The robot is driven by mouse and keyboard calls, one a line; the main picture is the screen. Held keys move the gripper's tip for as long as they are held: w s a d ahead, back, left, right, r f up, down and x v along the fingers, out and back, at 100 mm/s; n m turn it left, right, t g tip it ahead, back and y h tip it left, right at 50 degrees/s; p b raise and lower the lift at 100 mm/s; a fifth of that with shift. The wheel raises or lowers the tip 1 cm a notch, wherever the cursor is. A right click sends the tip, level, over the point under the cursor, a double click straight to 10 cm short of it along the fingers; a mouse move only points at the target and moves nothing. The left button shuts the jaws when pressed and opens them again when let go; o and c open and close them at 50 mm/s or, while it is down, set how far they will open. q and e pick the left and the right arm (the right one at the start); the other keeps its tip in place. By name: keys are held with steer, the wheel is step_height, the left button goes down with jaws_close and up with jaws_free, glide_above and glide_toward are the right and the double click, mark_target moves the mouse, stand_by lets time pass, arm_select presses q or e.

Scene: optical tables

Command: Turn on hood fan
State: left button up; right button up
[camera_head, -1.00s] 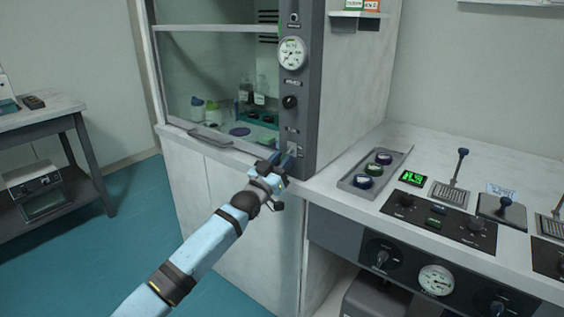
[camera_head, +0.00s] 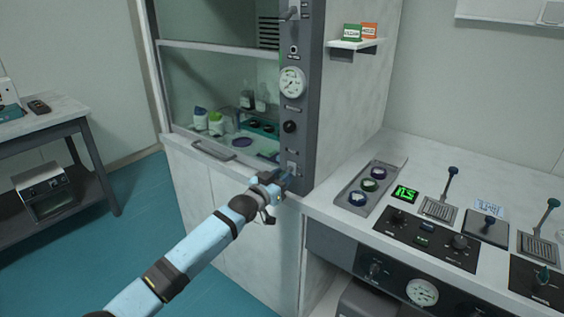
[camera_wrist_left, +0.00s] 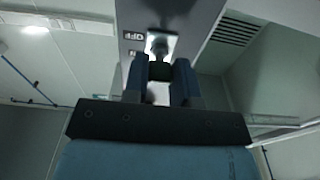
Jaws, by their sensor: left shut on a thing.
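The fume hood's grey control panel (camera_head: 299,110) stands at the hood's front right edge. A small switch (camera_head: 292,167) on a light plate sits near its bottom. In the left wrist view the switch (camera_wrist_left: 160,46) is a knobbed lever on a white plate, beside a label reading OFF. My left gripper (camera_head: 286,180) is at the panel's bottom; in the wrist view its fingers (camera_wrist_left: 161,76) are on both sides of the lever, shut on it. The fingers partly hide the lever, so its exact position is unclear. My right gripper is not in view.
A gauge (camera_head: 292,82) and black knob (camera_head: 290,127) sit above the switch. The hood's glass sash (camera_head: 185,85) is to the left, with bottles behind it. A white counter (camera_head: 400,160) with controls and a tray (camera_head: 371,184) extends right. Open floor lies left.

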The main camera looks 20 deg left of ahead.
arm_select(q)
step_height(320, 180, up, 3)
steer(key=g+y+p, duration=0.1)
steer(key=g+p, duration=0.2)
steer(key=p, duration=0.4)
steer(key=g+y+p, duration=0.1)
steer(key=g+p, duration=0.2)
steer(key=p, duration=0.4)
steer(key=shift+w+g, duration=0.15)
steer(key=shift+g, duration=0.15)
steer(key=shift+w+d+f+g+y+p, duration=0.1)
steer(key=shift+g+y+p, duration=0.4)
steer(key=shift+p, duration=0.55)
steer(key=o, duration=0.9)
steer(key=v, duration=1.3)
steer(key=shift+r+b, duration=0.35)
